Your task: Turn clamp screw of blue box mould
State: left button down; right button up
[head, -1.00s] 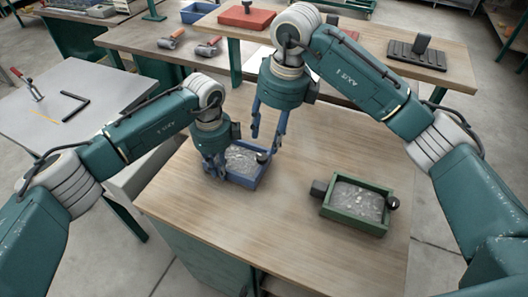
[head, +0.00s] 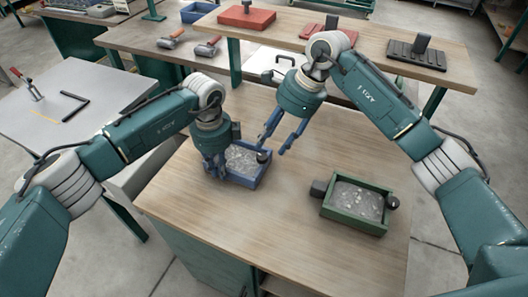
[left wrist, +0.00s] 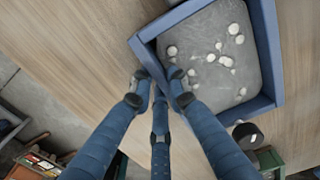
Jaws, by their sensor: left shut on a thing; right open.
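The blue box mould (head: 246,180), filled with grey material with white lumps, sits on the wooden table; it also shows in the left wrist view (left wrist: 265,45). Its black clamp screw knob (head: 264,156) is at its right end and shows in the left wrist view (left wrist: 246,132). My left gripper (head: 216,176) is shut on the mould's left side; its fingertips (left wrist: 161,83) meet the wall in the left wrist view. What lies between them is partly hidden. My right gripper (head: 272,148) is open, with its fingertips just above and right of the knob.
A green box mould (head: 350,222) with a black block and knob stands to the right. Bare wooden table top (head: 250,228) lies between and in front of the moulds. A raised bench (head: 440,68) with red and black tools is behind. A grey table (head: 75,110) is at left.

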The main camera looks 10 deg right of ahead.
aim_at(261, 156)
jog(key=x, duration=0.6)
jog(key=shift+a, duration=0.1)
jog(key=shift+c, duration=0.5)
jog(key=c, duration=1)
